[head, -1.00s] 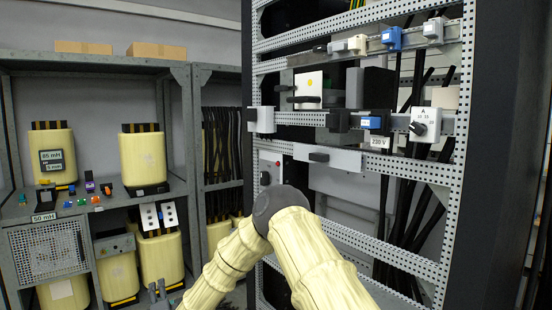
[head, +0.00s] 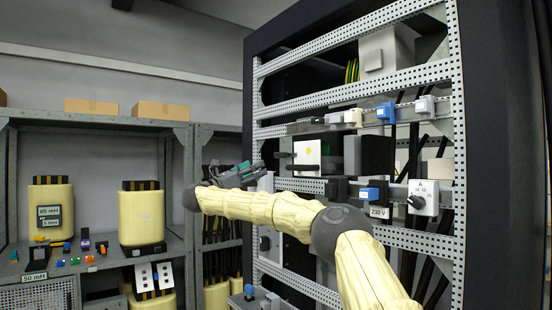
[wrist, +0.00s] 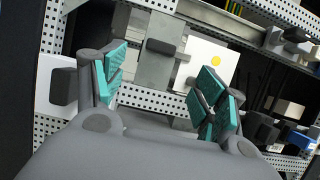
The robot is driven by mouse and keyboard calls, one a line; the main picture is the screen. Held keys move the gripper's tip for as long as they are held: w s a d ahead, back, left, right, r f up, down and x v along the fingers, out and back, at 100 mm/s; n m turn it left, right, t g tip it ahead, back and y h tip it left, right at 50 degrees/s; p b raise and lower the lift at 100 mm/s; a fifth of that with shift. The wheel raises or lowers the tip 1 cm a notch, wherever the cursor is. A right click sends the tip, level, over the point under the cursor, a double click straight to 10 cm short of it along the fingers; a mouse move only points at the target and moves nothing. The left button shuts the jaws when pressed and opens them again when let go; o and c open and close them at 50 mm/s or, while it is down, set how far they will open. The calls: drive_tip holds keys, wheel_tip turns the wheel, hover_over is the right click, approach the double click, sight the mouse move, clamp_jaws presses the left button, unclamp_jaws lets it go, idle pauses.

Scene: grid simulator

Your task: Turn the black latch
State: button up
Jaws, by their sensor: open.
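The white box (head: 308,151) with a yellow dot is on the rack in the head view, with dark bar handles (head: 284,154) at its left. In the wrist view the yellow-dotted white panel (wrist: 222,52) lies behind the right finger. A black bar handle (wrist: 160,46) on a grey plate shows between the fingers. I cannot tell for certain which black handle is the latch. My gripper (head: 250,168), with teal finger pads, is left of the box. In the wrist view my gripper (wrist: 160,78) is open and empty, facing the rack, with no visible contact.
A black knob on a white plate (wrist: 48,88) is left of the fingers. Blue, white and black modules, including a white rotary switch (head: 424,198), sit on rails to the right. Perforated rack bars (head: 355,87) cross the front. Shelves with yellow coils (head: 141,218) stand left.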

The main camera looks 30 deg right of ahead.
sight(278, 157)
drive_tip(key=p+x, duration=0.4)
drive_tip(key=x, duration=0.5)
drive_tip(key=shift+d+r, duration=0.1)
drive_tip(key=shift+p+x, duration=0.45)
drive_tip(key=shift+x, duration=0.4)
drive_tip(key=shift+s, duration=0.1)
drive_tip(key=c, duration=1)
